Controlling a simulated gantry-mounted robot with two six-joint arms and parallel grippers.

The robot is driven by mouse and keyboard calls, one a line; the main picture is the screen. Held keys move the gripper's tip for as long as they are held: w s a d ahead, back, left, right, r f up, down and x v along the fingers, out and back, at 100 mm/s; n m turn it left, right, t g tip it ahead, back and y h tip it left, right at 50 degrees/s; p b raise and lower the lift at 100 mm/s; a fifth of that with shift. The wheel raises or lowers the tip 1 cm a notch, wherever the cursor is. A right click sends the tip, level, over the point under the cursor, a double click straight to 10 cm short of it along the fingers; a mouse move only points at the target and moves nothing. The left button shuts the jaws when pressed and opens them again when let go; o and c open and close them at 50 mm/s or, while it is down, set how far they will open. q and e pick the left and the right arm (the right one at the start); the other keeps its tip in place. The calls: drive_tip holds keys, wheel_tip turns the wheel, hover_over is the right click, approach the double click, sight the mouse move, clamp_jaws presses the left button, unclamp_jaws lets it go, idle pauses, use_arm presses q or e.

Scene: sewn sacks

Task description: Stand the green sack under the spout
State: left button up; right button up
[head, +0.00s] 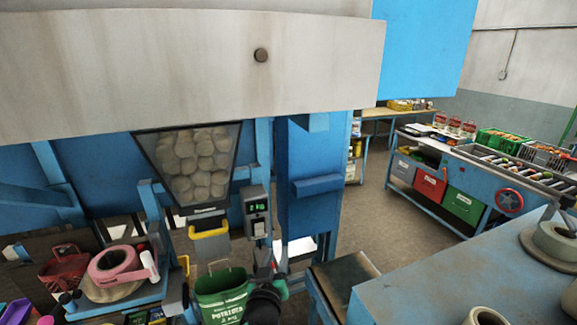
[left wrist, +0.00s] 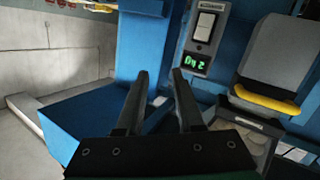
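The green sack (head: 222,297), printed with "POTATOES", is upright with its mouth open at the bottom of the head view. It is below the spout (head: 209,244), which has a yellow handle. What the sack rests on is hidden. My left gripper (head: 266,270) is just right of the sack; I cannot tell whether they touch. In the left wrist view, which looks upside down, its two dark fingers (left wrist: 160,74) are apart with nothing between them. The spout's yellow handle (left wrist: 267,99) is to their right there, and the sack does not show. My right gripper is not in view.
A hopper (head: 197,165) full of potatoes is above the spout. A scale display (head: 257,211) is right of it and shows again in the wrist view (left wrist: 195,63). A blue bench (head: 450,285) fills the lower right.

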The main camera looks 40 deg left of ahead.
use_arm(q)
drive_tip(key=d+r+m+t+h, duration=0.1)
drive_tip(key=d+r+m+t, duration=0.2)
drive_tip(key=r, duration=0.7)
drive_tip(key=d+r+t+h, duration=0.1)
drive_tip(key=d+r+t, duration=0.3)
drive_tip(key=r, duration=0.6)
drive_tip(key=s+d+r+m+t+h, duration=0.3)
drive_tip(key=s+r, duration=0.4)
drive_tip(key=r, duration=0.3)
drive_tip(key=s+d+r+m+t+h, duration=0.4)
drive_tip(key=s+d+r, duration=0.4)
drive_tip(key=r, duration=0.3)
drive_tip(key=shift+m+h, duration=0.6)
drive_tip(key=shift+h, duration=0.5)
